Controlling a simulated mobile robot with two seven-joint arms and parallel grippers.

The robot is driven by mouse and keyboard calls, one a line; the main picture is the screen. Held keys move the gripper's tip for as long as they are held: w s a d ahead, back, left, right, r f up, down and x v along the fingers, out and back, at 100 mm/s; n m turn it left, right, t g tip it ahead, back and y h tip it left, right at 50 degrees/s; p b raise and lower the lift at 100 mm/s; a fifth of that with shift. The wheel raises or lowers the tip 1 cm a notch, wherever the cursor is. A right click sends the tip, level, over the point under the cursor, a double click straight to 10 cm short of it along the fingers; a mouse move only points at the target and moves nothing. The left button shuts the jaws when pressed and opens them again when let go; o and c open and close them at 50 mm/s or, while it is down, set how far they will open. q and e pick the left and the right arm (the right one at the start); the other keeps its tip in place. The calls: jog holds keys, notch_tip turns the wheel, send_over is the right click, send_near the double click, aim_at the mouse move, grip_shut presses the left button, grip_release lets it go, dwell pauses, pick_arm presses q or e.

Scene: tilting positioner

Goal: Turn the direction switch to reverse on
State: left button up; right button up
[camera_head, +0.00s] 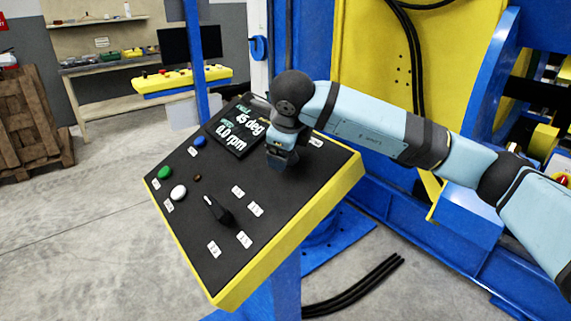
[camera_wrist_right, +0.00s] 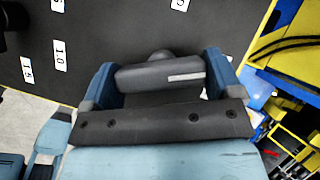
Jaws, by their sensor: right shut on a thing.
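The direction switch is a dark bar-shaped knob (camera_wrist_right: 160,76) with a white mark at its right end in the right wrist view. It stands on the black face of the tilted control panel (camera_head: 240,225). My right gripper (camera_head: 283,158) is at the panel's upper right; it also shows in the wrist view (camera_wrist_right: 158,80). Its blue fingers are shut on the knob, one at each end. In the head view the gripper hides the knob. The labels around it are mostly covered or too small to read. My left gripper is not in view.
The panel has a display (camera_head: 236,125) reading 45 deg and 0.0 rpm, a second black knob (camera_head: 217,209) with several labels, and green (camera_head: 164,173), white (camera_head: 179,192) and blue (camera_head: 199,141) buttons. A blue and yellow machine (camera_head: 440,60) stands close behind my right arm.

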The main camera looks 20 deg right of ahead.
jog(key=shift+f+m+h+b, duration=0.25)
jog(key=shift+m+h+b, duration=0.05)
jog(key=shift+m+b, duration=0.7)
jog(key=shift+r+m+t+h+b, duration=0.1)
jog(key=shift+m+t+h+b, duration=0.3)
jog(key=shift+m+b, duration=0.65)
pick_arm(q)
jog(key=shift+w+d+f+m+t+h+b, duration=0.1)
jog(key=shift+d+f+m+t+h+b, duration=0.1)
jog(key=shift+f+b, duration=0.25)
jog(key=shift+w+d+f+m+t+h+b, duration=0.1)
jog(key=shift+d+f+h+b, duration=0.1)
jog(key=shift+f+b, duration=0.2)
pick_arm(e)
jog(key=shift+r+m, duration=0.1)
jog(key=shift+m, duration=0.25)
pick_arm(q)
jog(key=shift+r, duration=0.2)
pick_arm(e)
jog(key=shift+h, duration=0.3)
jog(key=o, duration=0.7)
jog(key=shift+r, duration=0.1)
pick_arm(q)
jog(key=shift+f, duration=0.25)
pick_arm(e)
jog(key=shift+o, duration=0.2)
jog(key=shift+s+a, duration=0.1)
